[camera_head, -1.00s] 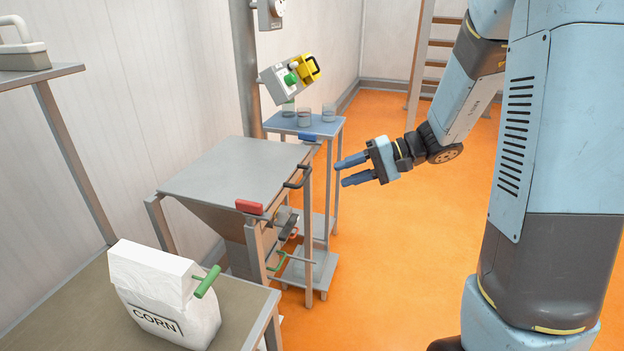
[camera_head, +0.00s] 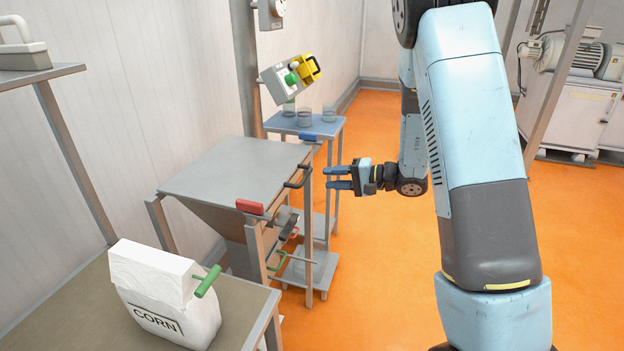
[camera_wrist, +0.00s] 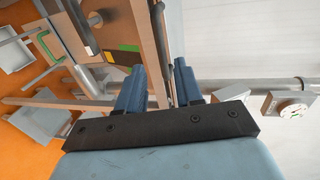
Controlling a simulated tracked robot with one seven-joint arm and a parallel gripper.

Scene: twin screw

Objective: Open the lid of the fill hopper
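The fill hopper (camera_head: 205,214) stands left of centre in the head view, with its flat grey lid (camera_head: 238,168) lying closed on top. A black bar handle (camera_head: 298,177) sits at the lid's right edge. My gripper (camera_head: 329,178) is to the right of that handle, at about its height in the picture, with its blue fingers pointing left. The fingers are apart and empty, with a visible gap to the handle. In the wrist view the two fingers (camera_wrist: 159,68) are also apart with nothing held between them.
A red grip (camera_head: 250,207) is at the hopper's front corner. Behind stands a blue-topped stand (camera_head: 300,127) with several glass jars, below a tilted control box (camera_head: 290,78). A corn bag (camera_head: 165,295) sits on the front table. Orange floor (camera_head: 370,270) is clear on the right.

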